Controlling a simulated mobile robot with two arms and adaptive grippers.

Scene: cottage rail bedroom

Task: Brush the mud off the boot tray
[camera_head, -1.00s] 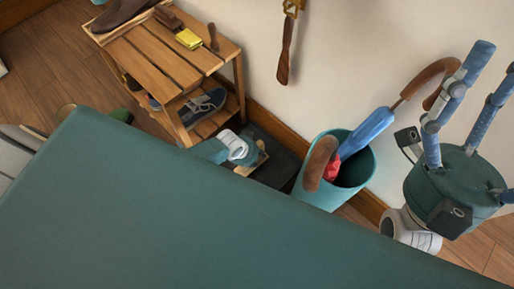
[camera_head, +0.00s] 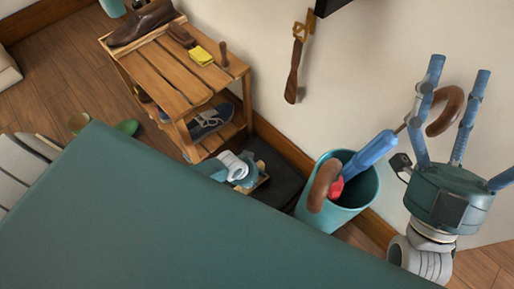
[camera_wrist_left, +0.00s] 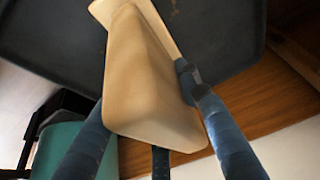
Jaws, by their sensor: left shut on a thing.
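The dark boot tray (camera_head: 284,178) lies on the floor against the wall, between the shoe rack and the umbrella stand. My left gripper (camera_head: 249,178) is over its left part, half hidden behind my own teal body. It is shut on a pale wooden brush (camera_head: 260,184). In the left wrist view the brush (camera_wrist_left: 150,85) sits between the blue fingers, with the tray (camera_wrist_left: 228,30) beyond it. A few small brown specks show on the tray there; bristles are hidden. My right gripper (camera_head: 452,100) is at the far right, fingers spread, holding nothing.
A wooden rack (camera_head: 172,72) holds shoes, brushes and a yellow block. A teal umbrella stand (camera_head: 345,205) with umbrellas stands right of the tray, close to my right gripper. A shoehorn (camera_head: 294,70) hangs on the wall. Green footwear (camera_head: 127,127) lies on the floor left.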

